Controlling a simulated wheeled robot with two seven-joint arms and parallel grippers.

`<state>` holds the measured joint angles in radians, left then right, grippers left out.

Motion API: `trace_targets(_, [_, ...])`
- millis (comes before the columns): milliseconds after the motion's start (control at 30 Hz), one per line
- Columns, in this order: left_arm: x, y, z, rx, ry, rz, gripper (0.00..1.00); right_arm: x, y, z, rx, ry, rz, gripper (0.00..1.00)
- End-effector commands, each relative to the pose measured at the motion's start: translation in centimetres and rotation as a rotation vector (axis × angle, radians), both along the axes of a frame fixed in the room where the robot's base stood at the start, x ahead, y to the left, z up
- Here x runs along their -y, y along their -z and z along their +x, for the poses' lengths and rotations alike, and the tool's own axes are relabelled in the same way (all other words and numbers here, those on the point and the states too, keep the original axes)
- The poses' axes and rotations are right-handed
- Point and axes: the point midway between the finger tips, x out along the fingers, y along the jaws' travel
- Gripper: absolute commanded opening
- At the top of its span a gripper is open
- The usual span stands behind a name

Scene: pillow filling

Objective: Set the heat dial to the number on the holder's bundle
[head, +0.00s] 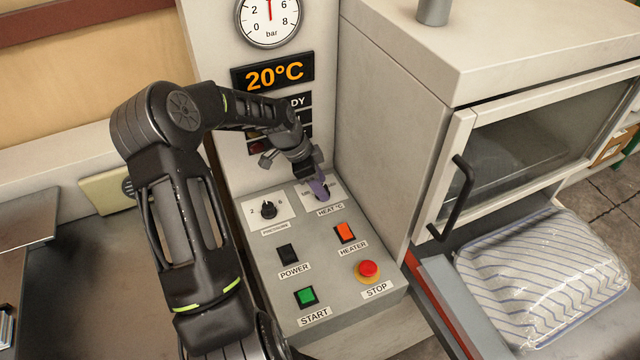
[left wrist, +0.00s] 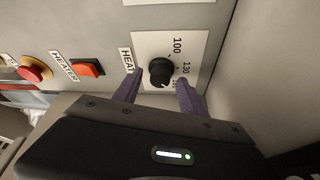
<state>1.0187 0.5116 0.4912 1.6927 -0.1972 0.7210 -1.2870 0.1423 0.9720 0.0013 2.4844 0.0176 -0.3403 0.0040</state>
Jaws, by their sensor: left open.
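The heat dial (left wrist: 161,72) is a black knob on a white plate with 100 and 130 readable in the left wrist view; a further number is partly covered. In the head view its plate, labelled HEAT °C (head: 330,209), is mostly hidden by my left gripper (head: 319,190). My left gripper also shows in the left wrist view (left wrist: 155,92), its two purple fingers open on either side of the knob. I cannot tell whether they touch it. The holder and its bundle are not recognisable in view. My right gripper is not in view.
The panel also has a pressure knob (head: 268,209), a POWER switch (head: 288,253), a lit orange HEATER switch (head: 345,233), a green START button (head: 305,297) and a red STOP button (head: 368,270). The display (head: 272,74) reads 20°C. A striped pillow in clear wrap (head: 540,275) lies at right.

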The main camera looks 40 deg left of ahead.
Motion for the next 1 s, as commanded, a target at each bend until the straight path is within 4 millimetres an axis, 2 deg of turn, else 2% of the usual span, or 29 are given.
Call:
trace_targets(167, [-0.6, -1.5, -0.5, 0.002, -0.002, 0.003, 0.49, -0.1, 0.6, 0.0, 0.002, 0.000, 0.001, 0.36])
trace_targets(400, [-1.6, -5.2, -1.6, 0.002, -0.002, 0.003, 0.49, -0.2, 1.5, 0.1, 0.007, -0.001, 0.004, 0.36])
trace_targets(533, [-2.0, -6.6, -2.0, 0.001, -0.001, 0.003, 0.49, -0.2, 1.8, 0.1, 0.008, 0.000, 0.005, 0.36])
trace_targets(900, [-2.0, -7.0, -2.1, 0.000, 0.000, 0.000, 0.49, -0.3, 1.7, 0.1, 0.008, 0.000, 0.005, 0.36])
trace_targets(1000, [-1.4, -7.1, -1.8, 0.004, 0.013, 0.000, 0.49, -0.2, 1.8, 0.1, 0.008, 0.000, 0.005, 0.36])
